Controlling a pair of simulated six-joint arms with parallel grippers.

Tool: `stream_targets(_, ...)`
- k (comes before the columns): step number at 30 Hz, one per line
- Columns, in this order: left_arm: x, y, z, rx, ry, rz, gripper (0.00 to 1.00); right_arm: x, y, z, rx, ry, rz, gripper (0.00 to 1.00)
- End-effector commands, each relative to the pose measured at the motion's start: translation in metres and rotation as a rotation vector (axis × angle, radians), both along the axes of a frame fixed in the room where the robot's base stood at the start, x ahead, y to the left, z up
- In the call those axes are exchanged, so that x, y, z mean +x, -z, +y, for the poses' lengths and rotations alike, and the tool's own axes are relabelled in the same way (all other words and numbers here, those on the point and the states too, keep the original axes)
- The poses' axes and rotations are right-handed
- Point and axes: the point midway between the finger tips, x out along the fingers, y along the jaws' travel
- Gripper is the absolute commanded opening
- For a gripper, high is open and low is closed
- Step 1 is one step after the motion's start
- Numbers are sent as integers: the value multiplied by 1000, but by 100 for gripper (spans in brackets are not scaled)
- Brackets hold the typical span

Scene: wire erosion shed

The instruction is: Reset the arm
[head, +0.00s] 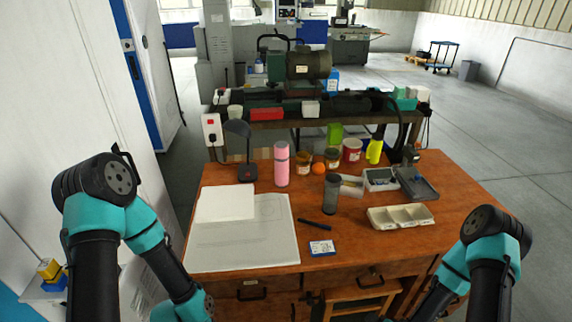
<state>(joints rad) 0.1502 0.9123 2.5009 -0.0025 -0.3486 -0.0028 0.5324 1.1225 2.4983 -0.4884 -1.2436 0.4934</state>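My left arm comes in at the lower left, with a raised dark and teal elbow joint. Its forearm slopes down to the right, in front of the desk's left front corner, and leaves at the bottom edge. My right arm stands at the lower right, with its elbow beside the desk's right side. Its forearm slopes down to the left and out of the frame. Both grippers are below the picture, so their fingers and anything in them are hidden. Neither arm reaches over the wooden desk (345,248).
On the desk are papers (245,245), a pink bottle (281,165), a dark grey cylinder (331,194), a pen (314,224), a blue-and-white box (321,248), a sectioned tray (401,217) and several jars. A wooden stool (358,297) stands at the desk front. The desk's right front is clear.

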Motion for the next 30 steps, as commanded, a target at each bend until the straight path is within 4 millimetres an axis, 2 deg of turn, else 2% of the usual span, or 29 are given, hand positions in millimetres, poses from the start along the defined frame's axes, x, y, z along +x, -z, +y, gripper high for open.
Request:
stream_targets(8, 0, 0, 0, 0, 0, 0, 31, -12, -14, 34, -223, -326, 239, 38)
stream_targets(16, 0, 0, 0, 0, 0, 0, 31, -40, -42, 64, -329, -611, 442, 38)
stream_targets(21, 0, 0, 0, 0, 0, 0, 31, -51, -53, 73, -339, -694, 500, 38)
stream_targets(30, 0, 0, 0, 0, 0, 0, 31, -53, -54, 73, -339, -701, 506, 38)
